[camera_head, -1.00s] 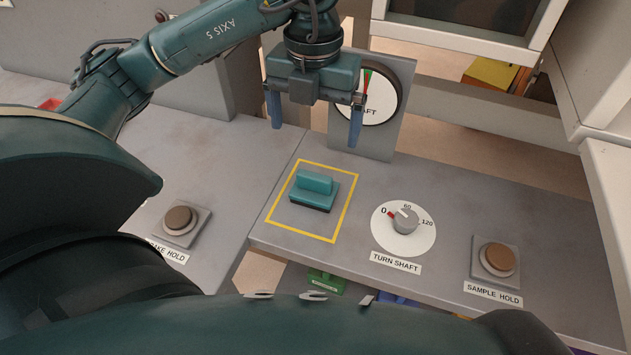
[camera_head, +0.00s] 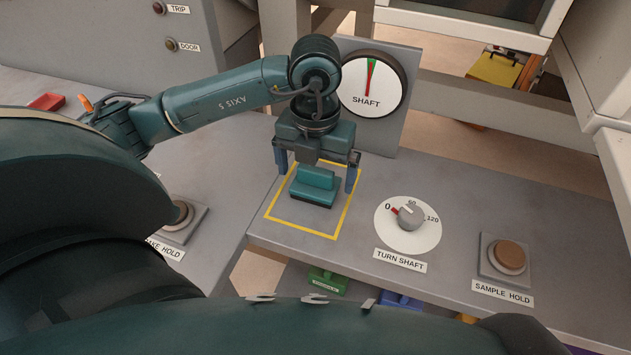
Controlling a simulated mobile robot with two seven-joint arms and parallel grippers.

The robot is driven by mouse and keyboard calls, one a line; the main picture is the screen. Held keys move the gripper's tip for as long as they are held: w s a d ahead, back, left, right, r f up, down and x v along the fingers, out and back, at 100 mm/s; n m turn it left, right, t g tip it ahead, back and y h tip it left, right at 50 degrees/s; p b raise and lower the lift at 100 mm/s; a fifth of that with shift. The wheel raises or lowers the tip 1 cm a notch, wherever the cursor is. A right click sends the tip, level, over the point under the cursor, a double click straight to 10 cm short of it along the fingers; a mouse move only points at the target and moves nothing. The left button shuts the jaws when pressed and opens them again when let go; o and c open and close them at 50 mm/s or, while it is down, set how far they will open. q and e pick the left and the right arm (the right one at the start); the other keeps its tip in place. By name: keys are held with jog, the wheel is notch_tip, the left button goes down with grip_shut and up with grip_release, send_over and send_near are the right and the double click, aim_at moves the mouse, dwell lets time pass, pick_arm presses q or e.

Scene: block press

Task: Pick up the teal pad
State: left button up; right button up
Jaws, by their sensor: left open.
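The teal pad (camera_head: 315,185) is a small block with a raised grip bar and a dark underside. It sits inside the yellow square outline (camera_head: 338,224) on the grey bench. My left gripper (camera_head: 315,176) points down over the pad with its two blue fingers apart, one to each side of the raised bar. The gripper body hides the far part of the yellow outline. I cannot tell whether the fingers touch the pad. My right gripper is not in view.
Right of the pad are the TURN SHAFT knob (camera_head: 409,216) and the SAMPLE HOLD button (camera_head: 510,256). The SHAFT gauge (camera_head: 371,84) stands upright behind. Another brown button (camera_head: 180,215) is at left, partly covered by my arm. Green (camera_head: 327,281) and blue (camera_head: 401,300) pieces lie below the bench edge.

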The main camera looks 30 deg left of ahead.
aim_at(315, 169)
pick_arm(q)
notch_tip(315, 169, down, 2)
jog(key=c, duration=1.1)
notch_tip(315, 169, up, 10)
jog(key=shift+r+p, duration=0.1)
jog(key=shift+p, duration=0.35)
